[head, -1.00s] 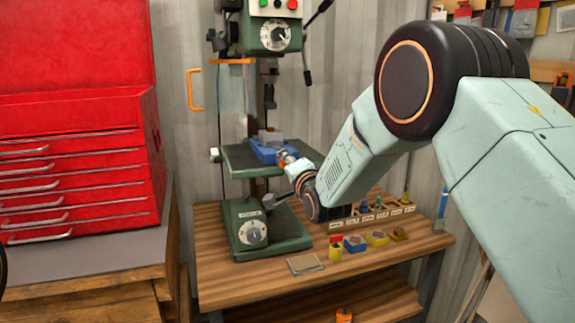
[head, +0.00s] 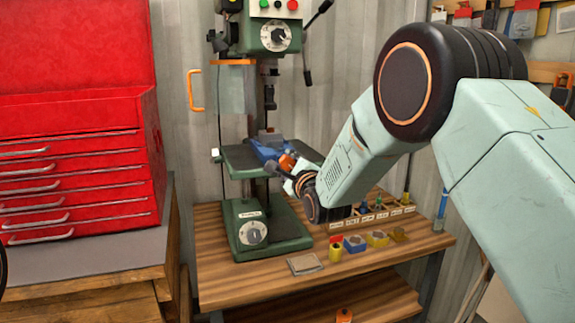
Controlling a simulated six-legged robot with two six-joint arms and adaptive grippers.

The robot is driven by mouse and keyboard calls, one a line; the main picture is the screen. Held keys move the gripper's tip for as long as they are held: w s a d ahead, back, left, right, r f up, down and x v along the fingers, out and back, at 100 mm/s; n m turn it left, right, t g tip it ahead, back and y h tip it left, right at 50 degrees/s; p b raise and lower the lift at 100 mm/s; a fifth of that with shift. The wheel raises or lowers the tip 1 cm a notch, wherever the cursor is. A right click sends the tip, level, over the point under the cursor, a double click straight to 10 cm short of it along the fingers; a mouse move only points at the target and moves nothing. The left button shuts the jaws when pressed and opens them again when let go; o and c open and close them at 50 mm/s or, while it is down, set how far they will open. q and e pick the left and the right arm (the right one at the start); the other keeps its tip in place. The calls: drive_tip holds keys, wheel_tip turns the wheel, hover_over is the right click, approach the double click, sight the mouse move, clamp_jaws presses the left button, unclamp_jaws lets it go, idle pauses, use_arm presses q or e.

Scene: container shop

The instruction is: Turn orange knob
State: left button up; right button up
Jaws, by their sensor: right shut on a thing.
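The orange knob (head: 287,162) is at the near right end of a blue vise (head: 266,149) on the drill press table. My right gripper (head: 289,173) is at the knob and shut on it. The gripper's fingers and wrist hide part of the knob, and the contact is small in the view. My right arm reaches in from the right. My left gripper is not in view.
The green drill press (head: 262,32) stands over its table (head: 240,160). The wooden workbench (head: 225,280) holds small colored blocks (head: 355,244), a flat pad (head: 304,264) and a labeled rack (head: 375,217). A red tool chest (head: 75,170) stands at left.

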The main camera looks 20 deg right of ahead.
drive_tip(key=shift+d+m, duration=0.1)
drive_tip(key=shift+m, duration=1.2)
drive_tip(key=shift+f, duration=0.1)
drive_tip(key=o, duration=1.2)
drive_tip(key=shift+s, duration=0.1)
drive_tip(key=s, duration=1.2)
drive_tip(key=shift+d, duration=0.15)
drive_tip(key=shift+w, duration=0.1)
